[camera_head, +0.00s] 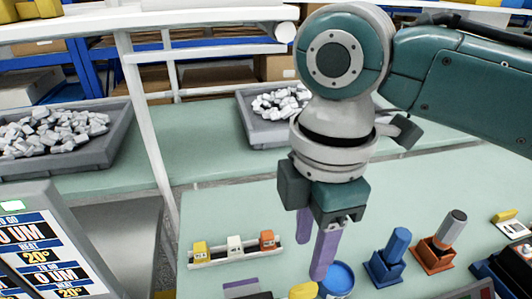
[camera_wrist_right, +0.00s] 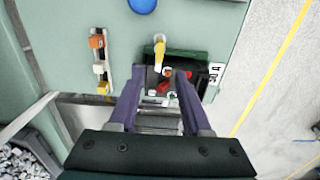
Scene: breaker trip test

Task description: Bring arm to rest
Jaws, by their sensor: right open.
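My right arm comes in from the right in the head view, and its gripper (camera_head: 313,250) hangs over the green table with its two purple fingers apart. In the right wrist view the same gripper (camera_wrist_right: 159,80) is open, with nothing held between the fingers. Beyond the fingertips is a dark device (camera_wrist_right: 187,88) with red and white parts, and a yellow handle (camera_wrist_right: 160,52) stands up at its edge. In the head view a yellow tip (camera_head: 303,290) shows at the bottom edge, and the rest there is cut off. My left gripper is in neither view.
A white rail (camera_head: 236,259) holds yellow, white and orange blocks. A blue disc (camera_head: 340,276), a blue holder (camera_head: 385,272) and an orange holder (camera_head: 434,259) stand near the gripper. Grey bins (camera_head: 112,142) of pale pieces are behind. A display panel (camera_head: 40,250) is at left.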

